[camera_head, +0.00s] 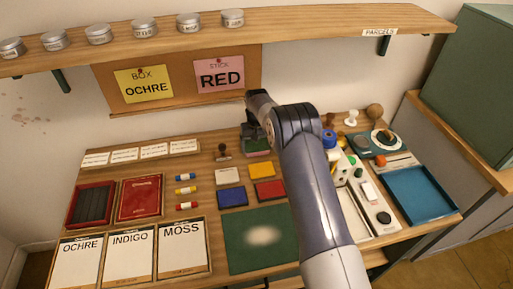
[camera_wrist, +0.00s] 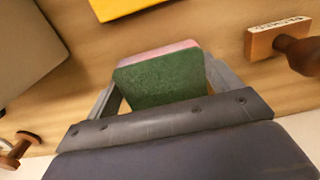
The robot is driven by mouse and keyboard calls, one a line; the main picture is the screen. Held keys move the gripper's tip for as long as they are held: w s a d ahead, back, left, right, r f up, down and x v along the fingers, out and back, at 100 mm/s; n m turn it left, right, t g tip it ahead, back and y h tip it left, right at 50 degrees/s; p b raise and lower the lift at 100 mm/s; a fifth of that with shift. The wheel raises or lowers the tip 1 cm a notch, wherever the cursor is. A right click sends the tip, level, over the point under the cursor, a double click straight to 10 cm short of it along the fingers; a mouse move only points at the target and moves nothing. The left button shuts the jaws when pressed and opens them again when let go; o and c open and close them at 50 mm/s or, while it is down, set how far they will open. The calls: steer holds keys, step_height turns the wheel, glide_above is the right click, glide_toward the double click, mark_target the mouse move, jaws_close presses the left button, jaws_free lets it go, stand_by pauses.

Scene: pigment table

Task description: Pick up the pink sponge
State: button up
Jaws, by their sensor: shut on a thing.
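The pink sponge (camera_wrist: 158,79) sits between the fingers of my gripper (camera_wrist: 165,68) in the wrist view. Its green face is turned to the camera, and a thin pink edge shows along the far side. One finger is on each side of it, and the gripper is shut on it. In the head view the sponge (camera_head: 257,146) shows as a green patch below my gripper (camera_head: 256,137), at the back of the table. My arm hides part of that area. I cannot tell whether the sponge touches the table.
A wooden stamp (camera_wrist: 266,40) is right of the gripper in the wrist view. Yellow (camera_head: 258,170), red (camera_head: 269,189), blue (camera_head: 233,196) and white (camera_head: 228,175) blocks lie in front. A shelf (camera_head: 300,21) with tins runs above. A blue tray (camera_head: 418,194) is at right.

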mark_target(257, 146)
steer(key=shift+r, duration=0.1)
step_height(257, 146, up, 10)
steer(key=b, duration=0.1)
steer(key=shift+b, duration=0.4)
steer(key=o, duration=0.3)
steer(key=shift+c, duration=1.1)
